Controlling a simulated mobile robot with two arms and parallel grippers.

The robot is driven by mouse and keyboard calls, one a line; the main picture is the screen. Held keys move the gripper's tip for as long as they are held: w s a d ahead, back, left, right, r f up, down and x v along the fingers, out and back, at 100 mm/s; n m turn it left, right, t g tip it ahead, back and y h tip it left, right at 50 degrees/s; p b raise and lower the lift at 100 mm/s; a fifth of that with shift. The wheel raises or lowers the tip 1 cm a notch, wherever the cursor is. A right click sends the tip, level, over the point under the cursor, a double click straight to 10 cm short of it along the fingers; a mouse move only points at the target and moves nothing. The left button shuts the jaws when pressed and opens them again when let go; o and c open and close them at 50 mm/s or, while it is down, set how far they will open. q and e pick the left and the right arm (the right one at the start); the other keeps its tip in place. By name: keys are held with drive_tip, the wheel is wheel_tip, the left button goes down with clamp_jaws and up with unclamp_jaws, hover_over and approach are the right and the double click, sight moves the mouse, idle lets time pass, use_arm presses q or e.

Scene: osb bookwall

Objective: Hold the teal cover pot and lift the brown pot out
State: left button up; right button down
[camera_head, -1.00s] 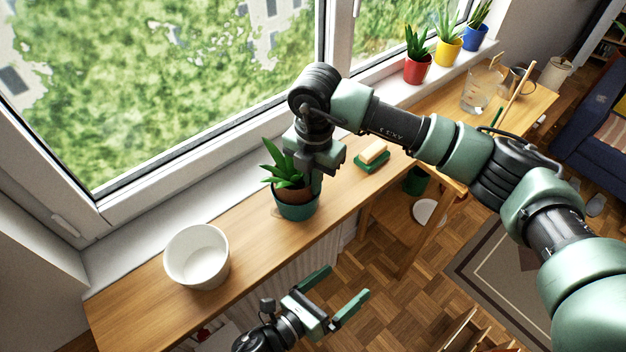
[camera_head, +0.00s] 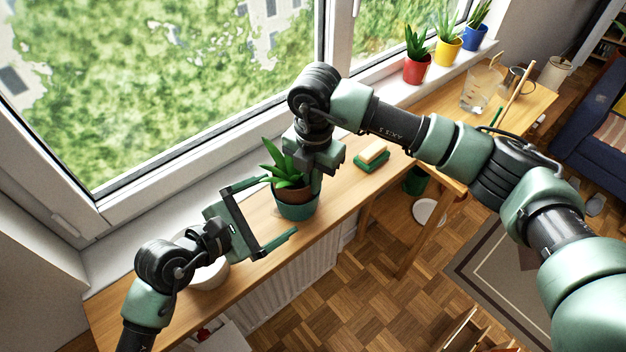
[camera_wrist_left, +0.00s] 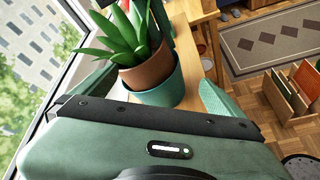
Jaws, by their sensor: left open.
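The teal cover pot (camera_head: 298,209) stands on the wooden counter below the window. The brown pot (camera_head: 293,194), with a spiky green plant (camera_head: 286,163), sits inside it with its upper part showing above the teal rim. In the left wrist view the brown pot (camera_wrist_left: 147,72) looks tilted in the teal pot (camera_wrist_left: 162,90). My left gripper (camera_head: 278,206) is open, its fingers pointing toward the teal pot from the left, one on each side. My right gripper (camera_head: 318,178) points down at the brown pot's right side; its fingertips are largely hidden, so its grip is unclear.
A white pot (camera_head: 208,275) stands on the counter behind my left wrist, partly covered. A sponge on a green dish (camera_head: 372,157) lies right of the plant. A glass jug (camera_head: 477,93) stands farther right. Red, yellow and blue pots line the sill. The counter's front edge is close.

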use_arm(q)
drive_tip(key=w+a+r+m, duration=0.2)
drive_tip(key=w+a+r, duration=0.2)
drive_tip(key=w+a, duration=0.5)
drive_tip(key=s+d+f+n+g, duration=0.1)
drive_tip(key=f, duration=0.1)
drive_tip(key=d+f+n+g+h, duration=0.1)
drive_tip(key=d+f+g, duration=0.1)
drive_tip(key=s+d+f+g, duration=0.1)
drive_tip(key=f+g, duration=0.1)
drive_tip(key=shift+s+d+f+n+h, duration=0.2)
drive_tip(key=shift+s+f+n+h, duration=0.15)
drive_tip(key=shift+f+n+h, duration=0.05)
drive_tip(key=shift+s+d+f+g, duration=0.25)
drive_tip(key=shift+s+f+g, duration=0.15)
drive_tip(key=shift+g, duration=0.1)
drive_tip(key=shift+d+f, duration=0.1)
drive_tip(key=shift+d, duration=0.1)
drive_tip(key=x, duration=0.9)
drive_tip(key=shift+w+d, duration=0.1)
drive_tip(key=shift+d, duration=0.1)
drive_tip(key=c, duration=0.6)
drive_tip(key=shift+c, duration=0.2)
